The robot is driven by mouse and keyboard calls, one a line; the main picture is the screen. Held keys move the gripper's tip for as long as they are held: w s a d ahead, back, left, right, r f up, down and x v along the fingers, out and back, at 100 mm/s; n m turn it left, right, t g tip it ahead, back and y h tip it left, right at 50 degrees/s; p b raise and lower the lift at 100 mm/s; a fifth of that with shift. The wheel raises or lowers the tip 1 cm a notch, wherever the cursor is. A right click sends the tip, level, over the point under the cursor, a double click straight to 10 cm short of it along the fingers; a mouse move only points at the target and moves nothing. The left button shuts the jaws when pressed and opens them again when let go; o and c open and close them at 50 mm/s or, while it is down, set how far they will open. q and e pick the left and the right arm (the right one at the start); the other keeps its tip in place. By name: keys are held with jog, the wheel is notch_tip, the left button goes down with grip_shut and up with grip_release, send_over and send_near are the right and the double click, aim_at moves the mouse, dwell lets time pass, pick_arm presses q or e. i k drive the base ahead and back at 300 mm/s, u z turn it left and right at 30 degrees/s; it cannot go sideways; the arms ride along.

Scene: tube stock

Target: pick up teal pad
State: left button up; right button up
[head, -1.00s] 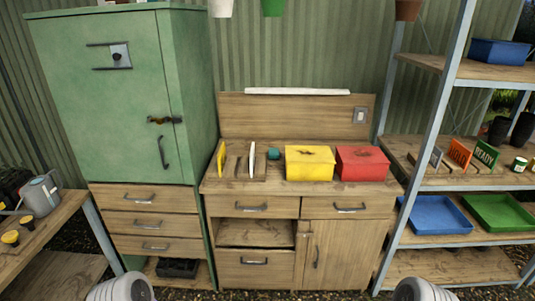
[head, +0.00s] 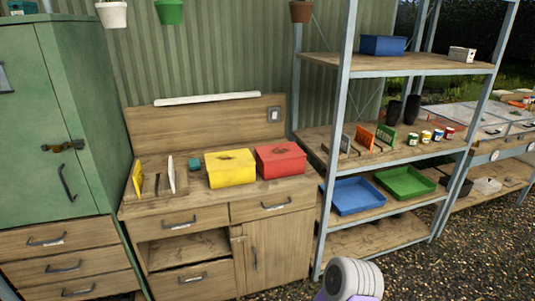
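A small teal block (head: 194,164), the likely teal pad, sits on the wooden workbench top (head: 150,208). It stands between a white upright panel (head: 171,175) and a yellow box (head: 231,168). It is small in the head view, so its exact shape is hard to tell. Neither of my grippers shows. Only a grey and purple part of my own arm shows at the bottom edge.
A red box (head: 281,160) stands right of the yellow one. A yellow upright panel (head: 137,180) is at the left. A green cabinet (head: 85,120) flanks the bench. Metal shelving (head: 337,150) at right holds a blue tray (head: 354,197) and a green tray (head: 404,182).

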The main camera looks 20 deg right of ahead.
aim_at(194, 163)
jog(key=u, duration=0.35)
jog(key=i, duration=1.05)
jog(key=z, duration=0.35)
